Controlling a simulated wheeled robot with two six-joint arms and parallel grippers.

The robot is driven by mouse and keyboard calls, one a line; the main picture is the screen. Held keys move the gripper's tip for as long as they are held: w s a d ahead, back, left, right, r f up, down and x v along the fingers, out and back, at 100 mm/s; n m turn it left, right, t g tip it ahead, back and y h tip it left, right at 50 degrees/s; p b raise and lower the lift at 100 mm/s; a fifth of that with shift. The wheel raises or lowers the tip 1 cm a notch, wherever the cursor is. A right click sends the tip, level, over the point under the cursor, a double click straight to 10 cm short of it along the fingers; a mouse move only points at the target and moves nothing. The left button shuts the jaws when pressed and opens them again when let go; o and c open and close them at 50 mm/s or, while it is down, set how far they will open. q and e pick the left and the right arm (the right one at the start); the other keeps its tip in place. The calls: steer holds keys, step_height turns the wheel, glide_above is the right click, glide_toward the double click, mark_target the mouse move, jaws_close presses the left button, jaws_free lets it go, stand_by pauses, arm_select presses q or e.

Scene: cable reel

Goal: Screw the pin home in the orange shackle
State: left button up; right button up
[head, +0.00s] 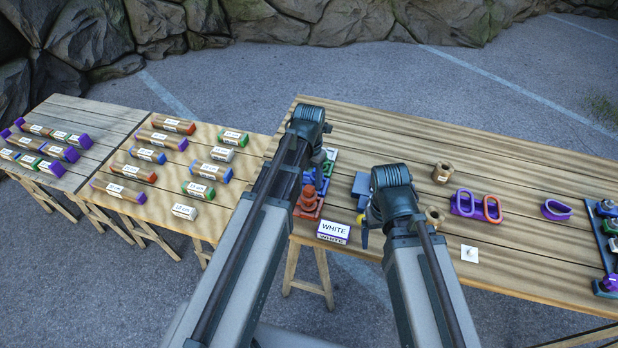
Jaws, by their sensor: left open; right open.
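An orange-red piece (309,199) stands in a small rack on the long table, just right of my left forearm. It may be the orange shackle, but it is too small to make out a pin. Blue and green pieces stand behind it in the rack. My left gripper (315,150) is open over the back of this rack, mostly hidden by its own arm. My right gripper (377,213) is open, right of the rack and apart from the orange-red piece. Its fingertips are largely hidden by its wrist.
A white box labelled WHITE (333,231) stands at the table's front. Brown nuts (442,172), a purple link (464,203) and an orange link (492,209) lie right of my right arm. Another rack (607,243) stands far right. Side tables (125,113) hold labelled bars. The back of the long table is clear.

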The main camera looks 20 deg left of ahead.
mark_target(309, 188)
arm_select(q)
steer(key=shift+f+b, duration=1.75)
steer(key=shift+f, duration=0.25)
jaws_close()
steer(key=m, duration=0.3)
steer(key=shift+m, duration=0.3)
steer(key=m, duration=0.3)
steer(key=shift+m, duration=0.4)
